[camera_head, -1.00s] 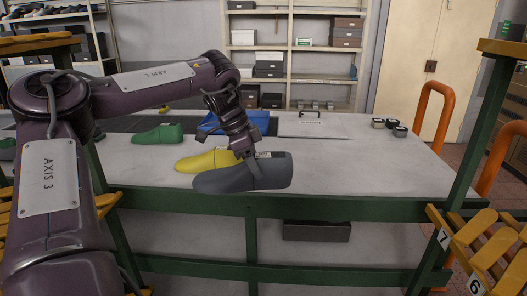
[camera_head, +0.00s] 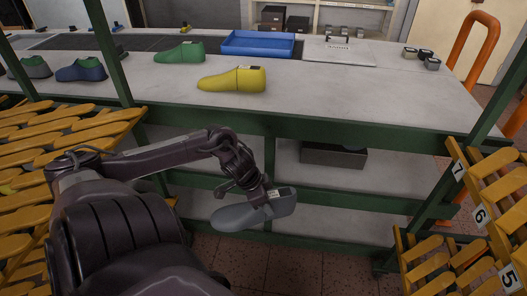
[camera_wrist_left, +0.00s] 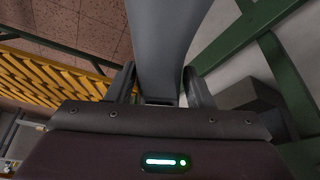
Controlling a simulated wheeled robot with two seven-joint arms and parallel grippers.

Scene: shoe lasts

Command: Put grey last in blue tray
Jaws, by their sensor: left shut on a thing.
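The grey last (camera_head: 247,216) is held in my left gripper (camera_head: 268,197), low in front of the table and below its top edge. In the left wrist view the grey last (camera_wrist_left: 165,45) sits between the two fingers of my left gripper (camera_wrist_left: 161,88), which is shut on it. The blue tray (camera_head: 257,44) lies flat at the back of the table top; its inside looks empty. My right gripper is not seen.
A yellow last (camera_head: 232,80) and a green last (camera_head: 180,52) stand on the table (camera_head: 350,100) in front of the tray. Yellow racks (camera_head: 490,205) flank both sides. A dark box (camera_head: 333,155) sits on the lower shelf.

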